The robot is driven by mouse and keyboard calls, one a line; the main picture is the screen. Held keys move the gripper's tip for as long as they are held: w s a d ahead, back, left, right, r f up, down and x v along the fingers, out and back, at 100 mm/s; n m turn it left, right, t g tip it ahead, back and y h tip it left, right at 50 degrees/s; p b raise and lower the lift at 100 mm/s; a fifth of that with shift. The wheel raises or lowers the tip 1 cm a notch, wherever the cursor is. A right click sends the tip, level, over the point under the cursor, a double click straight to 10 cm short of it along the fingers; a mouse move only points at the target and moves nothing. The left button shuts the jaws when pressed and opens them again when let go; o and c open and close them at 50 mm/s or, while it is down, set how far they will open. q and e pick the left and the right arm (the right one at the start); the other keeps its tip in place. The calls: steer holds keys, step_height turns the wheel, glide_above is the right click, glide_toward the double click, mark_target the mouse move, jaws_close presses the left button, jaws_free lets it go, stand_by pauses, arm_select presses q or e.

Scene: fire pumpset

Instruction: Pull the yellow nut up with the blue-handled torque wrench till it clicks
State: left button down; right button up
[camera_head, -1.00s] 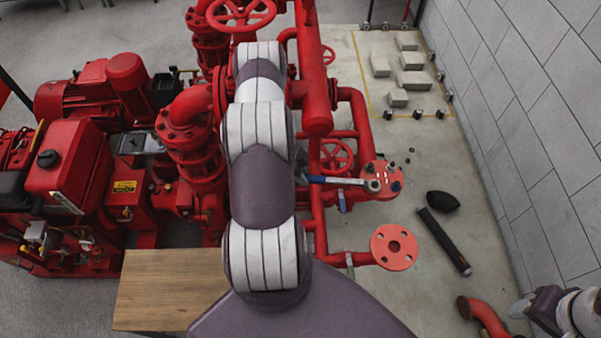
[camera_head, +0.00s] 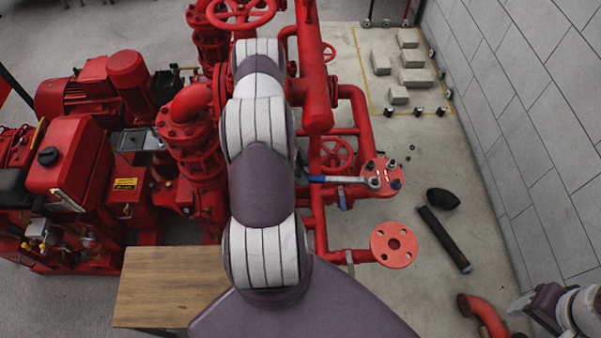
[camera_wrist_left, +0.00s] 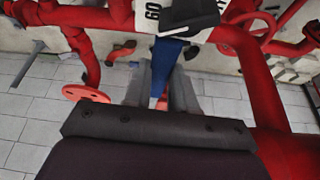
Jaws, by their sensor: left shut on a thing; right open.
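The blue-handled torque wrench (camera_head: 342,180) lies nearly level, its silver ratchet head (camera_head: 374,183) over a bolt position on the upper red flange (camera_head: 383,192). I cannot make out the yellow nut; the wrench head may cover it. My left arm fills the middle of the head view and hides my left gripper there. In the left wrist view my left gripper (camera_wrist_left: 167,82) is shut on the blue handle (camera_wrist_left: 166,58). My right gripper (camera_head: 520,304) is open and empty at the lower right, far from the flange.
A second red flange (camera_head: 394,260) sits below the first. A black pipe (camera_head: 443,240) and a black elbow (camera_head: 443,199) lie on the floor to the right. Red pipes (camera_head: 318,90) crowd the left arm. A wooden table (camera_head: 165,285) stands lower left, a tiled wall (camera_head: 530,120) at right.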

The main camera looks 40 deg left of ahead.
arm_select(q)
steer(key=shift+r+p, duration=2.15)
steer(key=shift+r, duration=0.4)
steer(key=shift+f, duration=0.1)
